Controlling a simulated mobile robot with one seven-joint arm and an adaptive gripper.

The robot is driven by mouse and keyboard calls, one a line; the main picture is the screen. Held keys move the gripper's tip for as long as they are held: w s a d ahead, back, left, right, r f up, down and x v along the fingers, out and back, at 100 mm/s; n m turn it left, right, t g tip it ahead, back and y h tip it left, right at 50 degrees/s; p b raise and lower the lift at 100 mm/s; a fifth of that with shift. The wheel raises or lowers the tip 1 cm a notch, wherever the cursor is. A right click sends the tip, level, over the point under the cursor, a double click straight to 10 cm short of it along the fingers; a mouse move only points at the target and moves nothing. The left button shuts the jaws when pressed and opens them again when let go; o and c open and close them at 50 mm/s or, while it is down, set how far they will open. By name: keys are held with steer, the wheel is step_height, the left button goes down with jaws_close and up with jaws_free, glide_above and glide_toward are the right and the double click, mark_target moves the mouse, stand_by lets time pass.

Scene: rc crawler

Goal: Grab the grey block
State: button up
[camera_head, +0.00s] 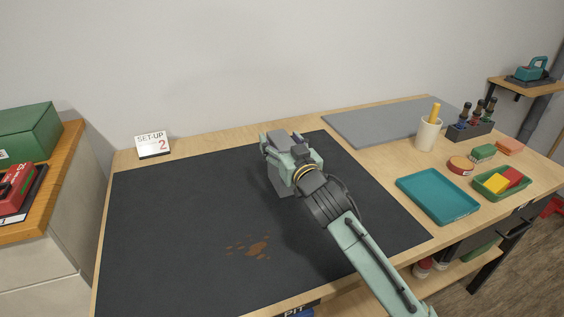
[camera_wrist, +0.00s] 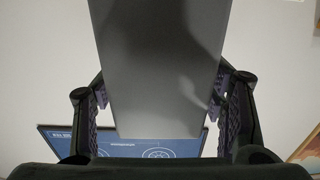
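The grey block (camera_wrist: 160,70) fills the middle of the wrist view, between the two fingers of my gripper (camera_wrist: 161,100). Its sides lie very close to both finger pads, but I cannot tell whether the pads press on it. In the head view the grey block (camera_head: 279,184) is upright at the far side of the dark mat, partly hidden by my gripper (camera_head: 284,153). Whether its base touches the mat is unclear.
The dark mat (camera_head: 170,230) has brown stains (camera_head: 257,246) in front. A grey board (camera_head: 385,122), teal tray (camera_head: 437,196), green tray (camera_head: 490,190) with blocks, and a cup (camera_head: 427,135) stand to the right. A SET-UP 2 sign (camera_head: 152,145) stands back left.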

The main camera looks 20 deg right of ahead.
jaws_close()
stand_by(0.7)
